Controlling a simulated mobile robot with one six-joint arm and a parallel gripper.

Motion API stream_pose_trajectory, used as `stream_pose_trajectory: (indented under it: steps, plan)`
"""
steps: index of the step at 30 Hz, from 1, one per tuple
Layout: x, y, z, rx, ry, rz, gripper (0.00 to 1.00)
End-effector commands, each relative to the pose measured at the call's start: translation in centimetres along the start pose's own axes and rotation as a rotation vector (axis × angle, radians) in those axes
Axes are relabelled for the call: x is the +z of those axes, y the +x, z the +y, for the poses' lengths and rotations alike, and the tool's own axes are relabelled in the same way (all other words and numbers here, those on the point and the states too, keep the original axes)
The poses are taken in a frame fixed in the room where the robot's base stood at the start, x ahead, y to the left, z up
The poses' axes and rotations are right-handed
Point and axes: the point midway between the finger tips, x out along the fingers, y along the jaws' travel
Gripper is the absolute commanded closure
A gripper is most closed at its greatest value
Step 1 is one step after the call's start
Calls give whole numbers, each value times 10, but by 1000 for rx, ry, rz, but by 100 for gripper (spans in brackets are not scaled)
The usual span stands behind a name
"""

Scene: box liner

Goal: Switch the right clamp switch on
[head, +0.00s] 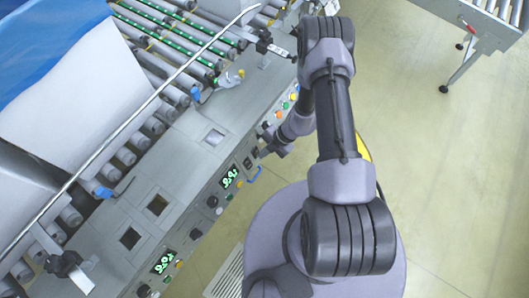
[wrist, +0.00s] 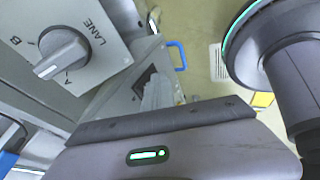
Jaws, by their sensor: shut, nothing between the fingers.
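My gripper (head: 268,142) is beside the front panel of the grey machine (head: 190,185), low and close to its buttons. Its jaws are shut with nothing between them. In the wrist view, the grey fingers (wrist: 162,92) show beyond the gripper body, pointing toward the panel. A rotary knob (wrist: 62,55) with a grey handle on a plate marked LANE, A and B is large at upper left, apart from the fingers. The panel's small knobs and switches (head: 247,162) show near my gripper, but I cannot read which is the right clamp switch.
Green number displays (head: 229,177) and coloured buttons (head: 283,105) line the panel edge. A blue handle (head: 254,174) sticks out from the panel and also shows in the wrist view (wrist: 178,55). Rollers (head: 185,50) lie behind. The yellow-green floor (head: 450,170) at right is open.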

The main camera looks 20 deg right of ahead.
Motion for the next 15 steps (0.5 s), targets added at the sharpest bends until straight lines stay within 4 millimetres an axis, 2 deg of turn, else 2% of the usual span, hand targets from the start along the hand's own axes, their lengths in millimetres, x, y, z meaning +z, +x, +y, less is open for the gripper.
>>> stream_pose_trajectory:
  steps: [7, 15]
  plan:
    - [-1, -2, 1, 0, 0, 0, 100]
    - [-6, -14, 6, 0, 0, 0, 100]
